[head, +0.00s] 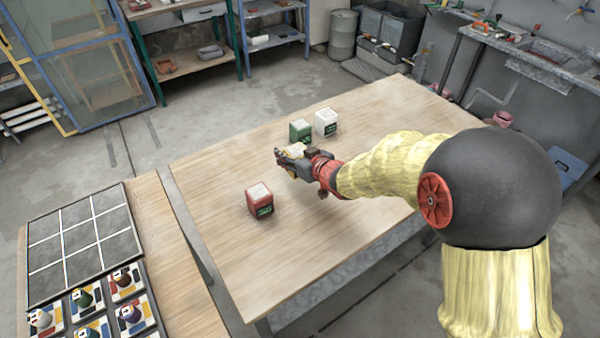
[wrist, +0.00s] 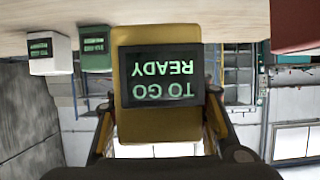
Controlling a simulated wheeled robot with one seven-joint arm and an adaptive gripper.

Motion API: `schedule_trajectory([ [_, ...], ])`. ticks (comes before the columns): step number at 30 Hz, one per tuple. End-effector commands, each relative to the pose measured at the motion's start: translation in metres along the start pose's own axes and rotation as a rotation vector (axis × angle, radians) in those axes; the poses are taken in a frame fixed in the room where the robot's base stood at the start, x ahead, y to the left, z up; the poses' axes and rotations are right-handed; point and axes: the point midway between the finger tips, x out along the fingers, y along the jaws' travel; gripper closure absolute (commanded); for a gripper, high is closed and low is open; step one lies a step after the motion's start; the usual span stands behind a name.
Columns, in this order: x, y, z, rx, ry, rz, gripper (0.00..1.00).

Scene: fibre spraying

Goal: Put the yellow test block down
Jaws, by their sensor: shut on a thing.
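The yellow test block (wrist: 127,64) fills the middle of the wrist view, with a dark panel reading "READY TO GO" upside down. My gripper (wrist: 160,108) is shut on it, one finger on each side. In the head view my gripper (head: 284,155) is over the middle of the wooden table (head: 215,240), and the block (head: 294,149) is mostly hidden by it. The block's table-side end is close to the table top in the wrist view. I cannot tell whether it touches.
A red block (head: 259,202) stands nearer on the table. A green block (head: 300,130) and a white block (head: 326,121) stand beyond my gripper. A gridded dark tray (head: 85,240) lies on a side table at lower left. The table's left part is clear.

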Motion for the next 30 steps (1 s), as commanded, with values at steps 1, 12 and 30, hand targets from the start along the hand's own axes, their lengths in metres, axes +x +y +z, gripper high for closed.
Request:
schedule_trajectory([
  [1, -0.001, 0.005, 0.010, 0.001, 0.004, 0.002, 1.00],
  [12, -0.007, 0.016, 0.035, -0.002, 0.004, 0.001, 1.00],
  [30, 0.004, 0.018, 0.068, -0.002, 0.005, 0.000, 1.00],
])
